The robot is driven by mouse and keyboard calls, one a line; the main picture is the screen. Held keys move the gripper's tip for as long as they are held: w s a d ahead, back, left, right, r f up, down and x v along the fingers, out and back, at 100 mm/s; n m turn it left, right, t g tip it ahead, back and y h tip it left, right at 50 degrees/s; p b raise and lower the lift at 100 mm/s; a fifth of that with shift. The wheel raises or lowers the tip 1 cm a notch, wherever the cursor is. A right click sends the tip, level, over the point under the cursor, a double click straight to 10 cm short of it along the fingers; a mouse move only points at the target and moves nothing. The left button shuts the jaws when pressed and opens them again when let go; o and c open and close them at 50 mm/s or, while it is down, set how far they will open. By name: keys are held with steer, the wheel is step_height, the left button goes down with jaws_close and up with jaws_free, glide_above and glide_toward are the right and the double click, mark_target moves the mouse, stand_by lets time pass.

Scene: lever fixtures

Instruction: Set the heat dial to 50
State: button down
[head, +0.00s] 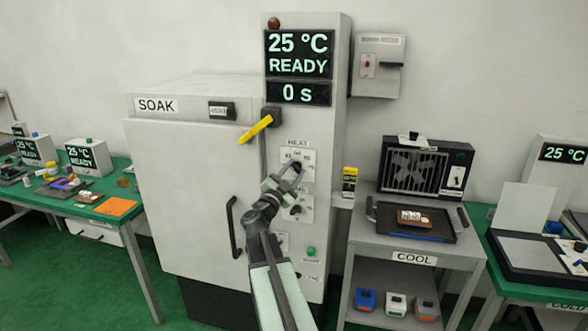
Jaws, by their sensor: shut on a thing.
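The heat dial is on a light plate (307,171) under the HEAT label (298,143), on the control column of the SOAK oven (180,190). My gripper (291,173) reaches up to this plate and is shut on the heat dial. The fingers cover most of the dial, so its pointer and setting cannot be read. The column's upper display (299,54) reads 25 °C READY, and the lower one (299,94) reads 0 s.
A second dial plate (306,208) sits just below, partly behind my arm, with a green button (311,252) lower down. A yellow lever (256,129) sticks out left of the column. The COOL cart (414,258) stands right, a green-topped table (115,205) left.

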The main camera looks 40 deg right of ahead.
steer(key=m+p, duration=0.1)
steer(key=m, duration=0.1)
steer(key=m+g+p, duration=0.1)
steer(key=m, duration=0.1)
steer(key=m+g+y+p, duration=0.1)
steer(key=m, duration=0.1)
steer(key=shift+r+m+p, duration=0.3)
steer(key=m+g+y+p, duration=0.1)
steer(key=m+p, duration=0.1)
steer(key=m, duration=0.1)
steer(key=shift+f+m+y+p, duration=0.15)
steer(key=shift+m+y+p, duration=0.25)
steer(key=shift+m, duration=0.3)
steer(key=shift+f, duration=0.1)
steer(key=c, duration=0.9)
jaws_free()
steer(key=shift+a, duration=0.1)
steer(key=a, duration=0.2)
steer(key=s+a, duration=0.1)
steer(key=a, duration=0.4)
steer(key=shift+s+a, duration=0.15)
steer(key=shift+a, duration=0.1)
